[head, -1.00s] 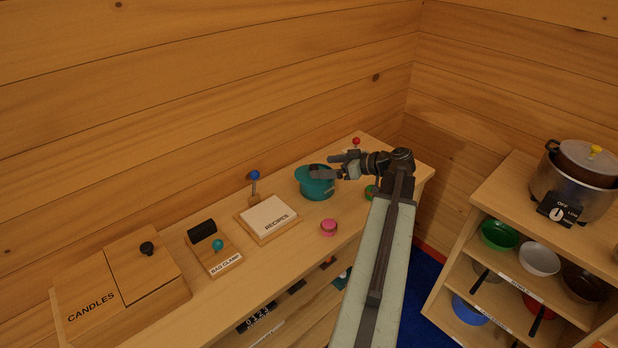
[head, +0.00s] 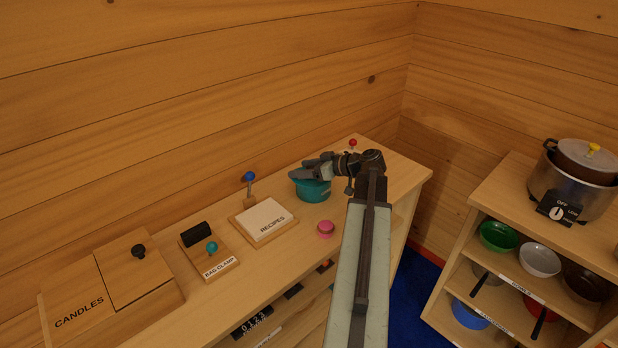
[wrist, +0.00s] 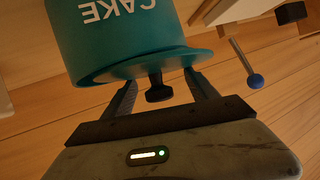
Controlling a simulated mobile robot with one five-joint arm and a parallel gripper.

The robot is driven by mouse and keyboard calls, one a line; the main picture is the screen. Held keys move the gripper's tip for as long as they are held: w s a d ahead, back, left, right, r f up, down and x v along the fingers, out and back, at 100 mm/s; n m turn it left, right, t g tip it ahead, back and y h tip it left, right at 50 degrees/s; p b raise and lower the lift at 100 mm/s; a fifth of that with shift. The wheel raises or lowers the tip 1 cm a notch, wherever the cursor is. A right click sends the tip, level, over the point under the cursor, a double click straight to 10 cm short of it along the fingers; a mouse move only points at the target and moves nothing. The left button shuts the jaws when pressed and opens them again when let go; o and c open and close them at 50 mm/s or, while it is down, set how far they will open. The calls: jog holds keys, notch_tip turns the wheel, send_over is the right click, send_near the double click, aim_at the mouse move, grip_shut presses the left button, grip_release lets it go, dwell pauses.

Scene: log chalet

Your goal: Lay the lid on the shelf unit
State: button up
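A teal tin (head: 312,192) labelled CAKE stands on the wooden unit along the back wall. In the wrist view its flat teal lid (wrist: 160,66) carries a black knob (wrist: 159,90). My gripper (head: 303,170) is over the tin in the head view and hides most of the lid. In the wrist view my gripper (wrist: 162,85) is open, with a finger on either side of the knob and a gap at both. A shelf unit (head: 462,262) stands at the right, with bowls and pans on its shelves.
A pink object (head: 326,229), recipe box (head: 264,220), blue-topped peg (head: 250,184), bag clamp (head: 210,250) and candle box (head: 110,285) line the back unit.

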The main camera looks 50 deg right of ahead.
jog(key=shift+s+a+f, duration=0.1)
jog(key=shift+s, duration=0.05)
grip_shut()
